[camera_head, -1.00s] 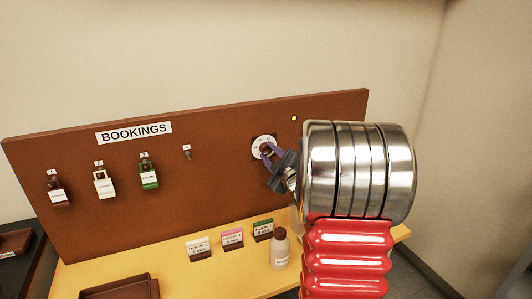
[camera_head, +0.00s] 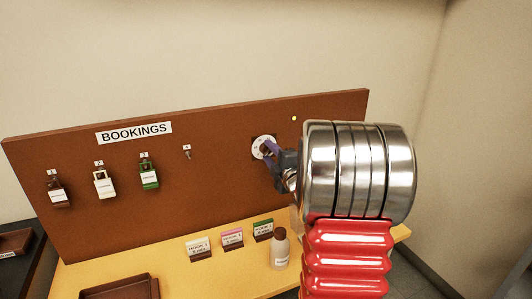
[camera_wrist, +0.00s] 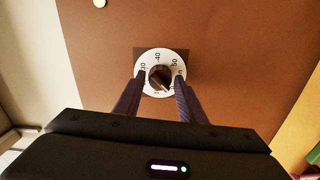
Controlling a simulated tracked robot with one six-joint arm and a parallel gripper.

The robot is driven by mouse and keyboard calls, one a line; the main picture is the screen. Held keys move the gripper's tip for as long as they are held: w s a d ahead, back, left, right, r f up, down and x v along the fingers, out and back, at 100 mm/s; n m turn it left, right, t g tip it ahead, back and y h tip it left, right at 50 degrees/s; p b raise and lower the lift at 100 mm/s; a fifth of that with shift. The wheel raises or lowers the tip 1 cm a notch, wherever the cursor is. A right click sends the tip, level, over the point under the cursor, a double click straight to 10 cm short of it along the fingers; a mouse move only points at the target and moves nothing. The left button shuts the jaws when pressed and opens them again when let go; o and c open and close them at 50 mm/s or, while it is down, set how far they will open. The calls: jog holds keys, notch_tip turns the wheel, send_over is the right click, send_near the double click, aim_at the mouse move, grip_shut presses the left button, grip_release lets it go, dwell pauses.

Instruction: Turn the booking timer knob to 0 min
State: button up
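The booking timer has a round white dial (camera_head: 257,142) on the brown board. It also shows in the wrist view as a numbered ring (camera_wrist: 160,56) around a dark brown knob (camera_wrist: 159,79). The numbers 30, 40 and 50 are readable there; the lower ones are small and unclear. The knob is tilted in that view, but I cannot tell which number it points at. My gripper (camera_head: 269,150) is at the dial. In the wrist view its purple fingers (camera_wrist: 160,76) are apart, one on each side of the knob, with a gap visible on both sides.
The BOOKINGS board (camera_head: 220,190) carries several hanging tags and a small hook (camera_head: 187,152) on the left. Small cards (camera_head: 232,238) and a bottle (camera_head: 280,249) stand on the yellow table (camera_head: 190,272) below. A brown tray (camera_head: 122,288) is at the front.

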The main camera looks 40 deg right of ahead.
jog(key=shift+o, duration=1.2)
jog(key=v, duration=0.8)
jog(key=shift+a, duration=0.1)
